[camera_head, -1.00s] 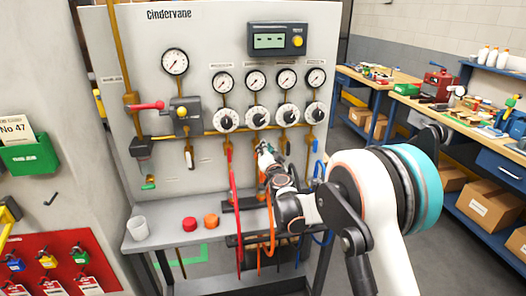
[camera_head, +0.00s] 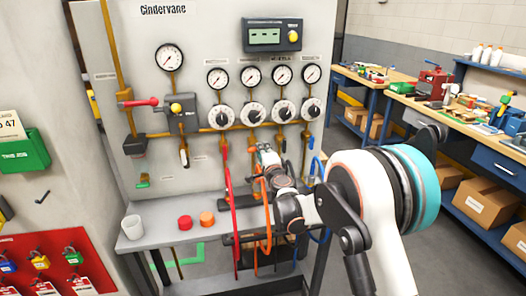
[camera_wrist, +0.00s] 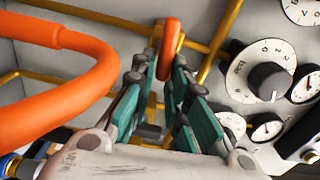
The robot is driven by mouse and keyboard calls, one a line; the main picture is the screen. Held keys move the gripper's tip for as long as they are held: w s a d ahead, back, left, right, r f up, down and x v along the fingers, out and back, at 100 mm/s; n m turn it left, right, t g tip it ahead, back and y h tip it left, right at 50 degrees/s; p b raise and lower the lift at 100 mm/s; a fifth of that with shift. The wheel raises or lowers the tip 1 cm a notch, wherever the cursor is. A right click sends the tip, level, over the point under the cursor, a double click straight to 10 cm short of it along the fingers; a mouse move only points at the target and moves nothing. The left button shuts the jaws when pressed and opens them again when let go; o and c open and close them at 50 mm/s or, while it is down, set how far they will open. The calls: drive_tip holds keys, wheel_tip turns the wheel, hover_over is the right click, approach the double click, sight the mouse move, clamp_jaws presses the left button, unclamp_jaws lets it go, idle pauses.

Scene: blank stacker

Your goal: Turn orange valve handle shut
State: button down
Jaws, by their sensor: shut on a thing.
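A thick orange hose (camera_wrist: 75,85) curves across the left of the wrist view. In the head view the orange hose (camera_head: 267,215) hangs below the gripper.
A red hose (camera_head: 230,205) hangs left of my gripper and a blue hose (camera_head: 323,170) right of it. White dials (camera_head: 252,114) and gauges sit above on the panel. A grey shelf (camera_head: 150,238) below carries a white cup (camera_head: 133,227), a red cap (camera_head: 185,222) and an orange cap (camera_head: 207,218).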

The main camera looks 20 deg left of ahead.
drive_tip(key=shift+f+m, duration=0.2)
drive_tip(key=shift+m, duration=0.2)
drive_tip(key=c, duration=1.6)
unclamp_jaws()
drive_tip(key=shift+c, duration=0.2)
drive_tip(key=v, duration=1.2)
